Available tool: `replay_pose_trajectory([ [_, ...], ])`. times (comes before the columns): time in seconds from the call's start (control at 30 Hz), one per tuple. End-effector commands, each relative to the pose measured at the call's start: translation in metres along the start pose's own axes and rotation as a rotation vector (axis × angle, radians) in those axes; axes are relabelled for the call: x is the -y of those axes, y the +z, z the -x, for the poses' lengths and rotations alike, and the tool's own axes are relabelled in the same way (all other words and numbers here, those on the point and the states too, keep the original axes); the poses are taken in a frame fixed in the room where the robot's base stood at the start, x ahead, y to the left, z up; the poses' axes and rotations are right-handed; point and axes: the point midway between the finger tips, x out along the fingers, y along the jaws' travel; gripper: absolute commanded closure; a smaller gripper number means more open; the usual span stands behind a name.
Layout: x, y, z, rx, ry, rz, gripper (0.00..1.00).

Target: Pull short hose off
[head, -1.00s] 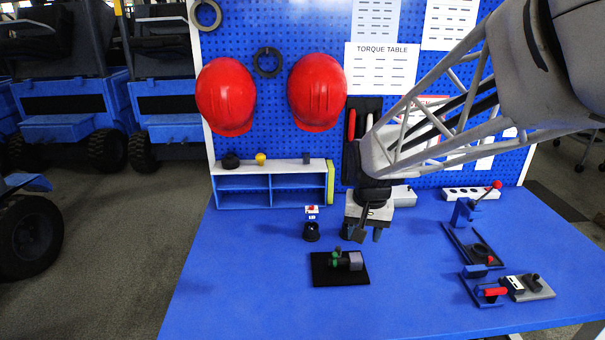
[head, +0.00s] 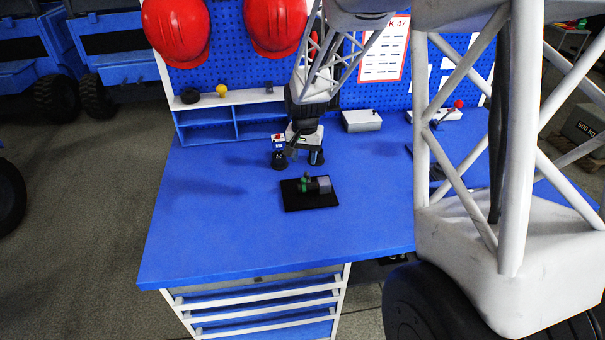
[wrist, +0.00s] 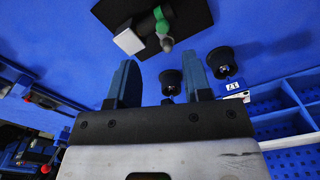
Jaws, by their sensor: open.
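The fixture is a black plate (head: 296,203) carrying a grey block (head: 324,184), a short dark cylindrical piece and a green part (head: 305,181). I cannot tell surely which piece is the short hose. In the wrist view the plate (wrist: 196,14) is at the top, with the block (wrist: 129,41), the green part (wrist: 162,26) and a grey-tipped piece (wrist: 167,44). My gripper (head: 303,157) is above the table, just behind the fixture. In the wrist view its blue fingers (wrist: 160,74) are apart, with nothing held; the fixture lies beyond their tips.
A black round piece (head: 279,161) with a small labelled box (head: 278,141) stands beside my gripper. Two black round pieces (wrist: 171,81) (wrist: 221,60) show near my fingers. A shelf (head: 206,123) and grey box (head: 361,121) stand behind. The table's front left is clear.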

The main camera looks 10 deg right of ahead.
Motion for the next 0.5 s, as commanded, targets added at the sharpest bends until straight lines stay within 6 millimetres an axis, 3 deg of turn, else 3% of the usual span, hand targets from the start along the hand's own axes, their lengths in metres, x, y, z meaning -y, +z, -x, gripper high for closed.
replay_pose_trajectory([
  [0.5, 0.0032, -0.0046, -0.0069, 0.004, 0.002, -0.006, 0.55],
])
